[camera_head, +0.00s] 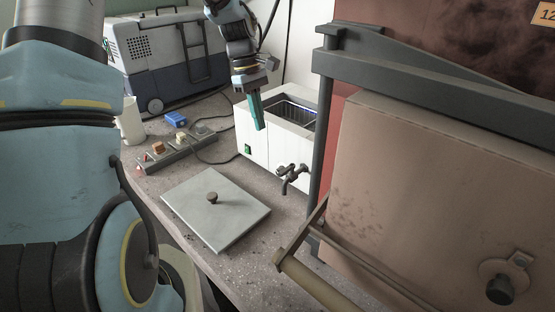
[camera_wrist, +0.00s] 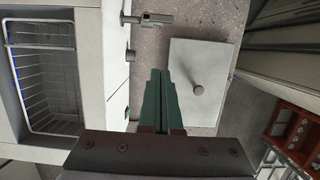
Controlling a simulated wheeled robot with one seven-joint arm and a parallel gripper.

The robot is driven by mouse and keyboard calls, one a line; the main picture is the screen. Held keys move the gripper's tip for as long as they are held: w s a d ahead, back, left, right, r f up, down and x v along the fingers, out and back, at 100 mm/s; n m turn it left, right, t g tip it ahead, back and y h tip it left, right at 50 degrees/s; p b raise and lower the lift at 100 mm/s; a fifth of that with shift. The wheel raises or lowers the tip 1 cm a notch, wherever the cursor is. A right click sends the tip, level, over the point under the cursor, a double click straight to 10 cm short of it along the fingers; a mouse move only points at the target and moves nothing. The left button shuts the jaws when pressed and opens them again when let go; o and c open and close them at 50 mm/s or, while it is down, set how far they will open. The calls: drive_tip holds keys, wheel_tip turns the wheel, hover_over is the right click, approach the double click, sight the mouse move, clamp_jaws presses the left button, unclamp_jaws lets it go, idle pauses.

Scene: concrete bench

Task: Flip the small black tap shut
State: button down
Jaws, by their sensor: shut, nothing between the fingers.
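The small dark tap (camera_head: 290,176) sticks out low on the front of a white water bath (camera_head: 270,151), near its right corner. In the wrist view the tap (camera_wrist: 150,19) is at the top, pointing right from the white wall; its lever position is too small to tell for sure. My gripper (camera_head: 258,126) is above and left of the tap, in front of the bath's upper front edge, fingers pointing down and apart from the tap. Its green fingers (camera_wrist: 160,72) are shut together with nothing between them.
A grey lid (camera_head: 217,225) with a knob lies flat on the bench before the bath. A wire basket (camera_wrist: 48,75) sits in the open bath. A dark post (camera_head: 322,130) and large brown furnace stand close right of the tap. A power strip (camera_head: 178,153) lies left.

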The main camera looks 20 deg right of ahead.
sight(287, 172)
drive_tip(key=shift+f, duration=0.1)
drive_tip(key=s+d+f+p, duration=0.2)
drive_tip(key=s+f+p, duration=0.2)
drive_tip(key=f, duration=0.5)
drive_tip(key=shift+s+d+f, duration=0.25)
drive_tip(key=shift+s+d, duration=0.15)
drive_tip(key=shift+s, duration=0.45)
